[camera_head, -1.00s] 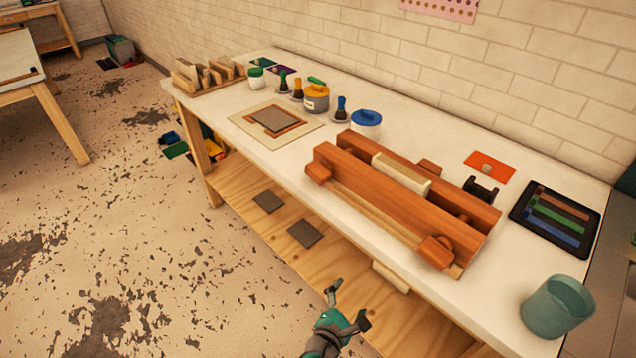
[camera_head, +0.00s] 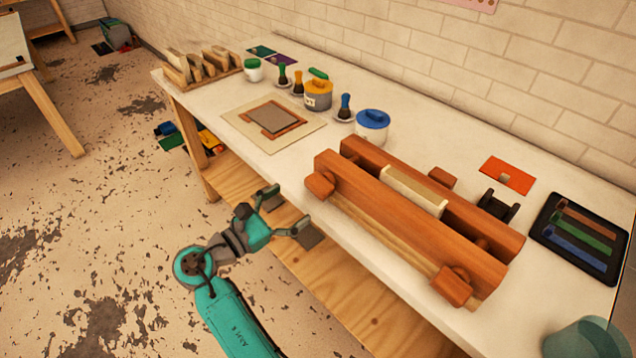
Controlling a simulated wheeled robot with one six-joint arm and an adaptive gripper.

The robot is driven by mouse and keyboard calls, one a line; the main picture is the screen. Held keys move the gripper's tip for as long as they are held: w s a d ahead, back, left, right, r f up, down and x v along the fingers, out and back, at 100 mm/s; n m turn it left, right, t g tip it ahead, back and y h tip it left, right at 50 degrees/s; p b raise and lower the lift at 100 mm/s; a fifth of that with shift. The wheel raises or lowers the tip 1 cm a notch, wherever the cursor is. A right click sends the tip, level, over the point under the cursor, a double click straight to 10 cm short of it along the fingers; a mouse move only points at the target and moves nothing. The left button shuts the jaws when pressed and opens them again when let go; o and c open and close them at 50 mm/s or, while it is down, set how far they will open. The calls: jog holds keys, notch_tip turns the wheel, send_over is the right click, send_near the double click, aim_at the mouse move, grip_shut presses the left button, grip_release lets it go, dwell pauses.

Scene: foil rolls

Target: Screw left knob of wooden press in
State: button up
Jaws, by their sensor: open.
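The wooden press (camera_head: 400,225) lies on the white table, two long reddish-brown beams with a pale block (camera_head: 413,190) between them. Its left knob (camera_head: 320,185) is a wooden block-like piece on the front beam's left end. The right knob (camera_head: 452,286) sits at the front beam's right end. My gripper (camera_head: 285,212) is open and empty, in front of the table's front edge, left of and a little below the left knob, not touching it.
The white table (camera_head: 215,110) holds a board with a grey plate (camera_head: 272,117), a blue-lidded jar (camera_head: 372,126), a yellow jar (camera_head: 318,95) and brushes. A black tray (camera_head: 580,238) and a teal cup (camera_head: 585,340) stand at right. A wooden shelf (camera_head: 330,290) lies below.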

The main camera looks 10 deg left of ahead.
aim_at(313, 190)
jog(key=x, duration=0.8)
jog(key=shift+w+d, duration=0.15)
jog(key=shift+w, duration=0.05)
jog(key=c, duration=1.1)
